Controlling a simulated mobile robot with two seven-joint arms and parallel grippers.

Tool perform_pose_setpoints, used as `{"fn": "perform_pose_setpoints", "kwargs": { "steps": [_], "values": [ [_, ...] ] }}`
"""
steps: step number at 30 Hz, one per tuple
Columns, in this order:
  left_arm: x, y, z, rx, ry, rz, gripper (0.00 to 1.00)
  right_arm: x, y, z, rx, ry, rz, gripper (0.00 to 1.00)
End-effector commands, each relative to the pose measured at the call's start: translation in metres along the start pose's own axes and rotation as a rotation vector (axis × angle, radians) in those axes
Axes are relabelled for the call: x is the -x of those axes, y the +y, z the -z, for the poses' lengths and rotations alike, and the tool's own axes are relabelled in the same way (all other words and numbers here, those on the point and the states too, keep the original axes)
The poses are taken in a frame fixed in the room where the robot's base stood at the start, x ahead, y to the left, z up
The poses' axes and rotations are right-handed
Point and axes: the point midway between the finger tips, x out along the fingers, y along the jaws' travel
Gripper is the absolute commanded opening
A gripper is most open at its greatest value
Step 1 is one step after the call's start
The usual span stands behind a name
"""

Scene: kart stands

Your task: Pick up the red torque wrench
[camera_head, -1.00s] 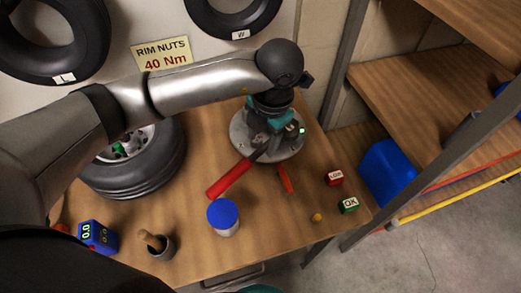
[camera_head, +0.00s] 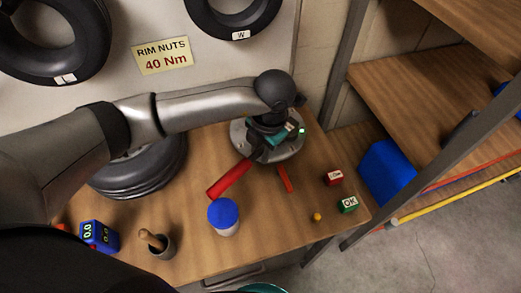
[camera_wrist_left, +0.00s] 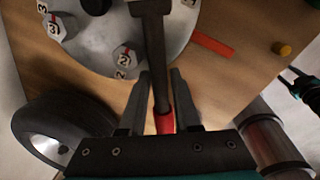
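The red torque wrench has a red handle (camera_head: 228,181) on the wooden table and a dark shaft running up toward a round grey plate. In the left wrist view its dark shaft (camera_wrist_left: 158,50) crosses over the plate, and a bit of red handle shows by the palm. My left gripper (camera_head: 258,153) is at the shaft, just beyond the handle. In the wrist view its two fingers (camera_wrist_left: 160,75) stand on either side of the shaft, seemingly with slim gaps.
The grey plate (camera_head: 238,137) carries numbered nuts. A blue-lidded jar (camera_head: 223,213), a red strip (camera_head: 285,179), a yellow knob (camera_head: 317,217), a red block (camera_head: 333,178) and a green OK block (camera_head: 347,205) stand nearby. A wheel (camera_head: 140,172) lies left, under my arm.

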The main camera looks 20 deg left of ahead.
Motion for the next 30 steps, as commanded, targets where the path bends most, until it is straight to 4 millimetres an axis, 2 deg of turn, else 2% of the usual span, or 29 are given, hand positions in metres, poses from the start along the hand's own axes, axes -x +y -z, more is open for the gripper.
{"fn": "perform_pose_setpoints", "kwargs": {
  "steps": [1, 8, 30],
  "values": [
    [0.0003, 0.0, -0.0002, 0.0, 0.0, 0.0, 0.25, 0.0, 0.0, 0.0, 0.0, 0.0, 0.0, 0.5],
    [0.0004, 0.0, -0.0002, 0.0, -0.001, 0.0, 0.0, 0.0, 0.0, 0.0, 0.0, 0.0, 0.0, 0.5],
    [0.0006, 0.0002, -0.0004, 0.001, -0.001, 0.0, 0.0, 0.0, 0.0, -0.0001, 0.0, 0.0, 0.0, 0.5]
  ]
}}
